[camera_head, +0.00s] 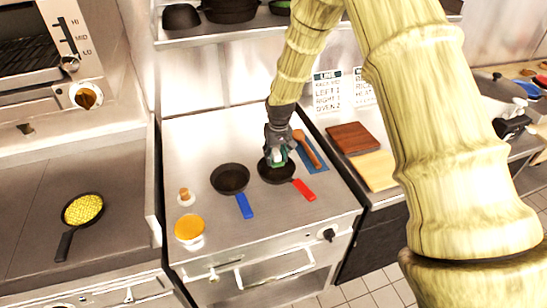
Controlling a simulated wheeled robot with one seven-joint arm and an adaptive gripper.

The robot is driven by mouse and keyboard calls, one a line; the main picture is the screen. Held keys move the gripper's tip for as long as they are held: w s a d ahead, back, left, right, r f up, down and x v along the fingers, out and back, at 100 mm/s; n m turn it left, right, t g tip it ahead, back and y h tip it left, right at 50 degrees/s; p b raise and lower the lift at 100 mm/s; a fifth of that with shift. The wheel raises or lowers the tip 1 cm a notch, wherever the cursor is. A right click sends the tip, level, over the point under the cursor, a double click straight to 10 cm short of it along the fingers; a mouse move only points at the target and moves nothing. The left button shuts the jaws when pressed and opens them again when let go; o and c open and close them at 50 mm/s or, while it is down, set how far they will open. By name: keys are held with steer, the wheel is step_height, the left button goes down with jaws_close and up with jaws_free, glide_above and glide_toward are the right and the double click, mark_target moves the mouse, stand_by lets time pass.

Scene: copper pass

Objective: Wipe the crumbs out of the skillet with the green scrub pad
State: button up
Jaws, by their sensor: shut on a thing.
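A black skillet with a red handle (304,190) sits on the steel counter. A second black skillet with a blue handle (231,178) stands just left of it. My gripper (277,158) is over the red-handled skillet, pointing down, shut on the green scrub pad (276,162). Only a little green of the pad shows between the fingers. The pad is at or just above the pan; I cannot tell whether it touches. I cannot make out crumbs in either skillet, and my gripper hides part of the red-handled one.
A wooden tool (308,150) lies on a blue mat (318,162) right of my gripper. An orange-topped container (189,228) and a small knobbed item (185,197) stand at left. Brown (353,138) and pale boards (376,170) lie at right.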

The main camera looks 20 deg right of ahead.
mark_target(275, 151)
steer(key=shift+w+r+p, duration=0.15)
steer(key=shift+r+p, duration=0.3)
steer(key=shift+r, duration=0.4)
steer(key=shift+r+p, duration=0.6)
steer(key=shift+r, duration=0.6)
steer(key=shift+a+f, duration=0.1)
